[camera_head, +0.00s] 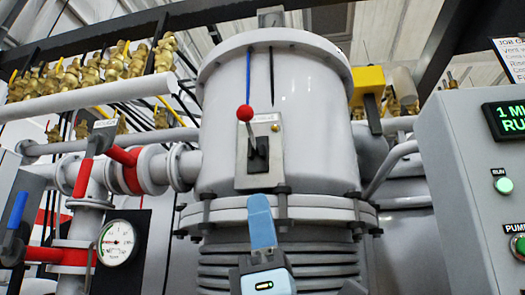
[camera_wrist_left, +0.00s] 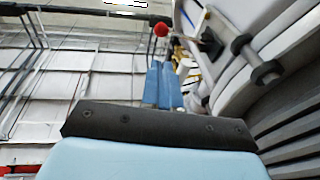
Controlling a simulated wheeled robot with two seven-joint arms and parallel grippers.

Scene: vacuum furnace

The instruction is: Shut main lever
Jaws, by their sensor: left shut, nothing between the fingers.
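The main lever, with a red ball knob (camera_head: 245,113), stands up from a metal plate (camera_head: 258,165) on the front of the grey furnace body (camera_head: 312,130). Its thin shaft leans slightly from a dark pivot block (camera_head: 258,152). My left gripper (camera_head: 260,205) is below the plate, pointing up, with its light blue fingers shut and empty. It appears apart from the lever. In the left wrist view, the fingers (camera_wrist_left: 163,85) are together and the red knob (camera_wrist_left: 161,29) shows just beyond their tips. My right gripper is not in view.
Red-handled valves and a pressure gauge (camera_head: 117,243) stand at the left. Several brass valves (camera_head: 88,75) line the upper left. A control cabinet (camera_head: 468,200) stands at the right. A bolted flange (camera_head: 225,212) juts out near my left gripper.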

